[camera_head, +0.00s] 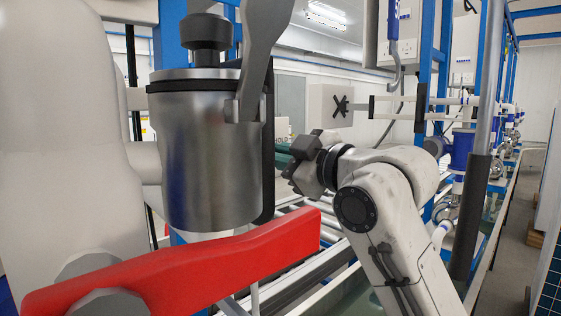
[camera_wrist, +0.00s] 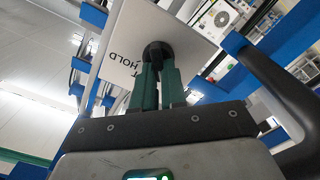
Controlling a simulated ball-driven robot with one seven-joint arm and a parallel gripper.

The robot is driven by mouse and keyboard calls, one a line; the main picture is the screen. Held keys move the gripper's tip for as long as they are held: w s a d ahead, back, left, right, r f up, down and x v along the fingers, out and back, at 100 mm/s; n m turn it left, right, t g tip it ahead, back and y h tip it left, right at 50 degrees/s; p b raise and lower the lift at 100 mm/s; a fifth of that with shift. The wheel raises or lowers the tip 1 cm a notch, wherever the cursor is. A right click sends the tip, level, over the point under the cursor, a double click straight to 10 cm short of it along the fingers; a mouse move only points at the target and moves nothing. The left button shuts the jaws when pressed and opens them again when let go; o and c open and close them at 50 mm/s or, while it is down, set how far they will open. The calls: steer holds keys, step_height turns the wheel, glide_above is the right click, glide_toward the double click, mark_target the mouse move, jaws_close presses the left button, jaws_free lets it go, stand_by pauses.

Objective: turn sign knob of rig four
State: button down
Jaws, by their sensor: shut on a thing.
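The sign is a white panel (camera_wrist: 190,24) in the upper middle of the wrist view, with the upside-down letters "HOLD" on it. Its round black knob (camera_wrist: 157,50) sticks out at the panel's lower part. My gripper (camera_wrist: 158,72) has its two green fingers closed on that knob, one on each side. In the head view a small part of the sign (camera_head: 281,129) with "HOLD" shows behind my arm. My gripper (camera_head: 283,158) shows there only as a bit of green beside the wrist, and the knob is hidden.
A steel cylinder (camera_head: 210,155) and a red lever (camera_head: 180,270) stand close in front at left. A light box with a black star-shaped handle (camera_head: 340,105) is behind the wrist. Blue frames, pipes and a roller conveyor (camera_head: 320,245) surround my arm. A clear aisle (camera_head: 510,240) lies at right.

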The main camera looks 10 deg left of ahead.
steer(key=shift+n, duration=0.5)
steer(key=c, duration=1.2)
jaws_free()
steer(key=b+v, duration=0.1)
steer(key=v, duration=0.9)
steer(key=shift+s+d+b, duration=0.3)
steer(key=shift+b, duration=0.1)
